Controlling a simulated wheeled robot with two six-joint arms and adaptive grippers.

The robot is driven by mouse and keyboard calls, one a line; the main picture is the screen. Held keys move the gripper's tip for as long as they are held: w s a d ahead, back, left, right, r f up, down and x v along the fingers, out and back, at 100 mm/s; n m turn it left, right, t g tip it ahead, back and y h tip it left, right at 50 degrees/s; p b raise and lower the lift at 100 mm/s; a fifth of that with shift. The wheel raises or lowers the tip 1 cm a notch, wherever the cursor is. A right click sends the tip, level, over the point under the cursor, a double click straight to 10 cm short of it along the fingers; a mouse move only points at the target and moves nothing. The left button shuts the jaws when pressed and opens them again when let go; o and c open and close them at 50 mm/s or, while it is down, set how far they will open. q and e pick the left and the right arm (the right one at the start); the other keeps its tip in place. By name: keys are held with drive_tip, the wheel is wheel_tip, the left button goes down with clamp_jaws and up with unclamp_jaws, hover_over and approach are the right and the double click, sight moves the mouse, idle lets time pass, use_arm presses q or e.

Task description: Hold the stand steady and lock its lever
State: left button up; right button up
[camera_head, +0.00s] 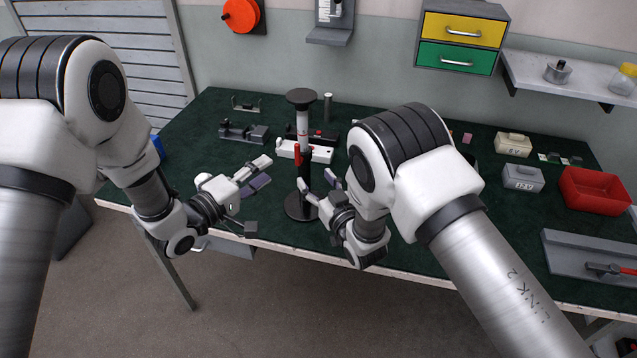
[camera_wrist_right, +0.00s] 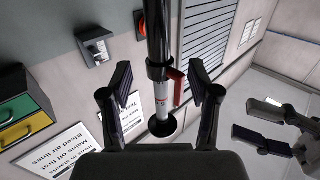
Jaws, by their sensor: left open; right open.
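The stand (camera_head: 303,125) is upright on the green table, with a round black base (camera_head: 299,207), a black lower tube, a pale upper post and a black top disc. Its red lever (camera_head: 298,154) is on the collar at mid-height and shows in the right wrist view (camera_wrist_right: 177,87). My left gripper (camera_head: 264,172) is open and empty, to the left of the stand and apart from it. My right gripper (camera_head: 331,178) is open, just right of the lower tube. In the right wrist view the stand lies between and beyond the right gripper's fingers (camera_wrist_right: 162,85), without visible contact.
A white bar-shaped fixture (camera_head: 320,153) lies behind the stand, with dark fixtures (camera_head: 243,132) to its left. Two small boxes (camera_head: 523,178) and a red bin (camera_head: 595,191) are at the right. The table's front edge runs close below both grippers.

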sight(307, 168)
drive_tip(key=x, duration=0.7)
drive_tip(key=shift+w, duration=0.3)
drive_tip(key=c, duration=0.3)
drive_tip(key=shift+c, duration=0.4)
clamp_jaws()
idle(0.6)
